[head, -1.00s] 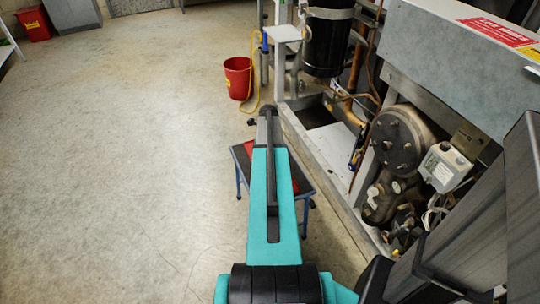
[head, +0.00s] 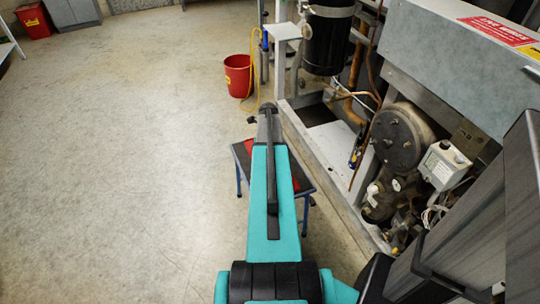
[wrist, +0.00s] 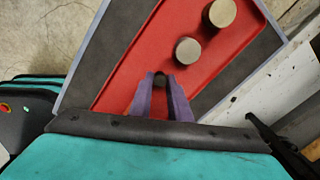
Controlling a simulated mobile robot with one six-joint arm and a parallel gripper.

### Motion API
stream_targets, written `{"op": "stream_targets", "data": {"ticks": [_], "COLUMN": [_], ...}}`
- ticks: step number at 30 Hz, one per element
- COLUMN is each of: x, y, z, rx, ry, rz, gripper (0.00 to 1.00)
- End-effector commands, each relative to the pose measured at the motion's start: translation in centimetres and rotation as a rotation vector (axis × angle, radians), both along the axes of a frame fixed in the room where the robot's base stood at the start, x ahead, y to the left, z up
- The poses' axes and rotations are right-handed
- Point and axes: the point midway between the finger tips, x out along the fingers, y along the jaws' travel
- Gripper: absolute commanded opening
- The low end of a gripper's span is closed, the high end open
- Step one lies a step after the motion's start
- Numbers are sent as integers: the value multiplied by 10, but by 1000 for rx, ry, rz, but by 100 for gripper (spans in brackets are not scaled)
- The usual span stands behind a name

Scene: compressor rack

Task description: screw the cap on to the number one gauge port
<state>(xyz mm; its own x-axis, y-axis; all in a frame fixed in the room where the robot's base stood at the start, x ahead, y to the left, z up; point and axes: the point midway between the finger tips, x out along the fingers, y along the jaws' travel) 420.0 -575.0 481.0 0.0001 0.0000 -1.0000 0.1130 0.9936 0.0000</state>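In the wrist view, the two purple fingers of my gripper (wrist: 160,80) point at a red mat (wrist: 128,72) with a dark grey border. A small dark round piece (wrist: 160,82), which looks like a cap, sits between the fingertips and fills the gap. I cannot tell whether it is lifted off the mat. Two larger round caps lie beyond it: a grey one (wrist: 187,51) and a browner one (wrist: 221,13). In the head view, my arm hides the gripper. The compressor rack (head: 345,215) stands on the right; I cannot make out which fitting is gauge port one.
The mat lies on a low blue-legged stand (head: 240,158) beside the rack's frame. A red bucket (head: 238,76) with a yellow hose stands behind it. A black cylinder (head: 328,42) hangs on the rack. The floor to the left is clear.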

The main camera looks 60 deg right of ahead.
Motion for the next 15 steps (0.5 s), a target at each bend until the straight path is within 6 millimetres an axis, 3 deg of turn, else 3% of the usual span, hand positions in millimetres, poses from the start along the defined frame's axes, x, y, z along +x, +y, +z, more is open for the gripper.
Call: {"op": "stream_targets", "data": {"ticks": [3, 15], "x": [0, 0], "y": [0, 0], "z": [0, 4], "rx": [0, 0], "ry": [0, 0], "rz": [0, 0], "gripper": [0, 0]}}
